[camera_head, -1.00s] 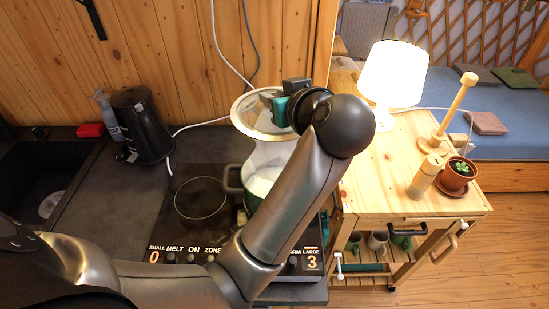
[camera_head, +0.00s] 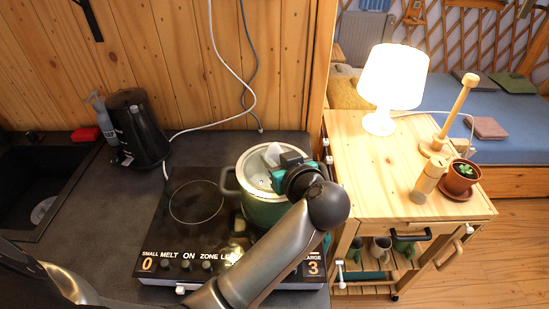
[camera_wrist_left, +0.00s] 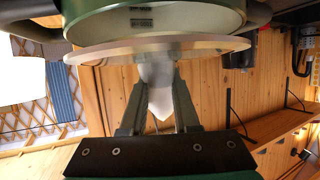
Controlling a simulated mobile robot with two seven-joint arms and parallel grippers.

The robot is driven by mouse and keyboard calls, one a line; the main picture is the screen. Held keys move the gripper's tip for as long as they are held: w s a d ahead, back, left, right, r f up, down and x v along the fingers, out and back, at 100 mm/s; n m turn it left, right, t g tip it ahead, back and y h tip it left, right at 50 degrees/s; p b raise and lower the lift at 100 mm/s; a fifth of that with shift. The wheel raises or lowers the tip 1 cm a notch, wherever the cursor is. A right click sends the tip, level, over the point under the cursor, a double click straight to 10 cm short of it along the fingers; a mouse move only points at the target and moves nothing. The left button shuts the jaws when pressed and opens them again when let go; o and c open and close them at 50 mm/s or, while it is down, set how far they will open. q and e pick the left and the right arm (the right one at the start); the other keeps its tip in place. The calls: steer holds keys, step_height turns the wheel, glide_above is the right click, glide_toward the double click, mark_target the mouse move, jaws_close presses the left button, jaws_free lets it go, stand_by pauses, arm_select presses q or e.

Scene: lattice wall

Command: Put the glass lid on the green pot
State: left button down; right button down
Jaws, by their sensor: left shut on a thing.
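The green pot (camera_head: 262,212) stands on the hob, with a dark handle on its left side. The round glass lid (camera_head: 254,172) is over the pot's mouth in the head view. My left gripper (camera_head: 282,167) is shut on the pale knob of the lid. In the left wrist view, which is turned over, the fingers (camera_wrist_left: 158,95) hold the knob (camera_wrist_left: 156,75). My right gripper is not in view.
The dark hob (camera_head: 196,228) has a free ring left of the pot. A black kettle (camera_head: 138,128) stands at the back left. A wooden cart (camera_head: 375,170) at the right carries a lit lamp (camera_head: 394,78), a paper-towel stand, a wooden mill and a small potted plant.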

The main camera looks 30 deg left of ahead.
arm_select(q)
steer(key=shift+f, duration=0.2)
steer(key=shift+f, duration=0.35)
steer(key=c, duration=0.6)
jaws_free()
steer(key=shift+c, duration=0.2)
steer(key=shift+r, duration=0.1)
